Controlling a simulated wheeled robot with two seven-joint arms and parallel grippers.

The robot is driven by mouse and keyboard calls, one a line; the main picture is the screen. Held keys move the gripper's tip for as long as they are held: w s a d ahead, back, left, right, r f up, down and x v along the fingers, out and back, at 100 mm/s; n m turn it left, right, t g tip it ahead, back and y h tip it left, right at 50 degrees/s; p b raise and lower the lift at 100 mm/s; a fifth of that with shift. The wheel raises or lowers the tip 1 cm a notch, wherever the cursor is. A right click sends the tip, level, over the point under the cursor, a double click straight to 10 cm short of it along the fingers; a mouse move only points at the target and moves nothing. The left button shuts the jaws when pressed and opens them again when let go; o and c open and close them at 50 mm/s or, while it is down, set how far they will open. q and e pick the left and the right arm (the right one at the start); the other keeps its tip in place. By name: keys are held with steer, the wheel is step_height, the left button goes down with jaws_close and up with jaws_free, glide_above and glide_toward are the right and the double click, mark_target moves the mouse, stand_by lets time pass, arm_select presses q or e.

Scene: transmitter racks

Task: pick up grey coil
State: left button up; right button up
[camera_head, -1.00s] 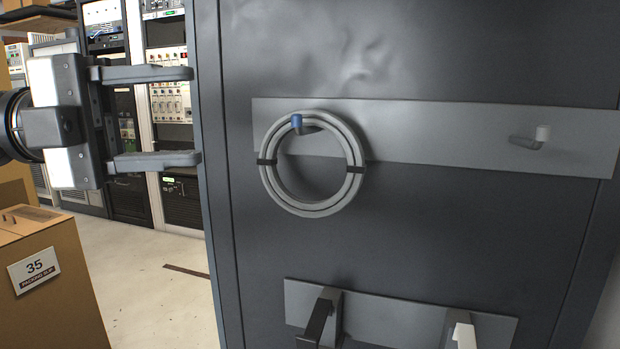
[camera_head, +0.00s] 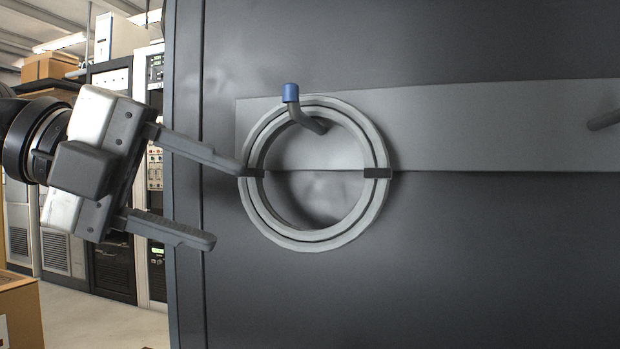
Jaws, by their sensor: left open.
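The grey coil (camera_head: 372,212) hangs on a hook with a blue tip (camera_head: 291,93), in front of a grey strip on the dark cabinet panel. Dark bands wrap the coil at its left and right sides. My left gripper (camera_head: 228,205) comes in from the left, open and empty, tilted with its fingers pointing right and slightly down. Its upper fingertip shows close to the coil's left band; I cannot tell whether they touch. The lower fingertip is left of and below that band. My right gripper is not in view.
The dark cabinet panel (camera_head: 480,270) fills the right side. A second hook (camera_head: 605,120) sticks out at the right edge. Equipment racks (camera_head: 112,265) stand behind at the left. A cardboard box (camera_head: 22,315) is at the lower left, with pale floor beside it.

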mark_target(263, 212)
arm_select(q)
steer(key=shift+r+x, duration=0.1)
steer(key=shift+x, duration=1.4)
steer(key=shift+r+x, duration=0.15)
steer(key=shift+x, duration=1.35)
jaws_close()
steer(key=shift+w, duration=0.1)
steer(key=shift+r, duration=0.1)
